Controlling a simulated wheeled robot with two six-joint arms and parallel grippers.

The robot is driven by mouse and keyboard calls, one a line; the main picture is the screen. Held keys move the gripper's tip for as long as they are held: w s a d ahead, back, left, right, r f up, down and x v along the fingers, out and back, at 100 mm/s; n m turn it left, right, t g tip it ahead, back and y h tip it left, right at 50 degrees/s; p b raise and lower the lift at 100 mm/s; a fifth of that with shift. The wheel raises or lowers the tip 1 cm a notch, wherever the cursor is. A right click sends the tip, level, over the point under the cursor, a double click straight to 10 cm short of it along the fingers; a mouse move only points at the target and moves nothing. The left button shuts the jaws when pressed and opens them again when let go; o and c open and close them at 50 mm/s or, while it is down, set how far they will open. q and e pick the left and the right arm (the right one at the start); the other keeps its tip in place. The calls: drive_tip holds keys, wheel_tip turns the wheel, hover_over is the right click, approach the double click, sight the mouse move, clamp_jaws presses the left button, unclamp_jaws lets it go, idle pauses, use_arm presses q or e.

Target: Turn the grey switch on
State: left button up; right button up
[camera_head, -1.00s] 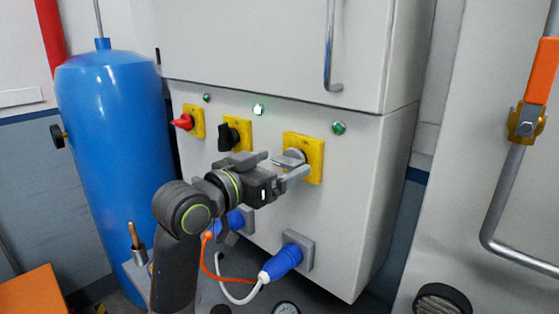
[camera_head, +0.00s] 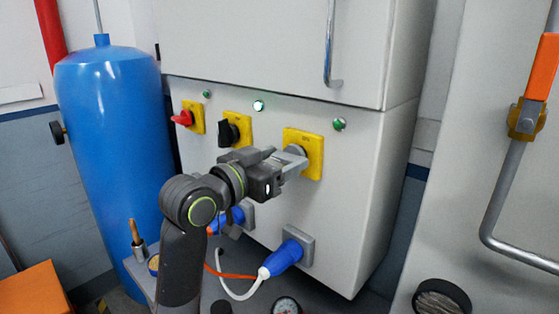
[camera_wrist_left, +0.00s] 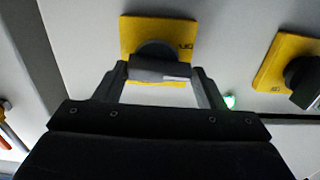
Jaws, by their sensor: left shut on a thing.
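The grey switch (camera_head: 296,149) sits on a yellow square plate (camera_head: 314,157) on the front of the pale cabinet, the rightmost of three switches. My left gripper (camera_head: 296,159) is shut on its knob, with the fingers partly hiding it in the head view. In the left wrist view the grey switch (camera_wrist_left: 160,69) shows between the two fingers of my left gripper (camera_wrist_left: 160,76), its handle running across from one finger to the other. My right gripper is in neither view.
A black switch (camera_head: 229,133) and a red switch (camera_head: 183,118) are left of the grey one. Blue plugs with cables, one of them the front plug (camera_head: 283,258), stick out below. A blue cylinder (camera_head: 112,160) stands at left; a pipe (camera_head: 500,190) runs at right.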

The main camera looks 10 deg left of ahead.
use_arm(q)
drive_tip(key=m+b, duration=0.3)
drive_tip(key=m, duration=0.1)
drive_tip(key=shift+d+m, duration=0.1)
drive_tip(key=shift+m, duration=0.3)
drive_tip(key=m+b, duration=0.3)
drive_tip(key=m, duration=0.1)
drive_tip(key=shift+s+d+m, duration=0.1)
drive_tip(key=shift+m, duration=0.2)
drive_tip(key=m+b, duration=0.4)
drive_tip(key=shift+d+f, duration=0.1)
drive_tip(key=shift+s+d+m+b, duration=0.15)
drive_tip(key=shift+m+b, duration=1.25)
drive_tip(key=shift+m, duration=0.8)
drive_tip(key=o, duration=1)
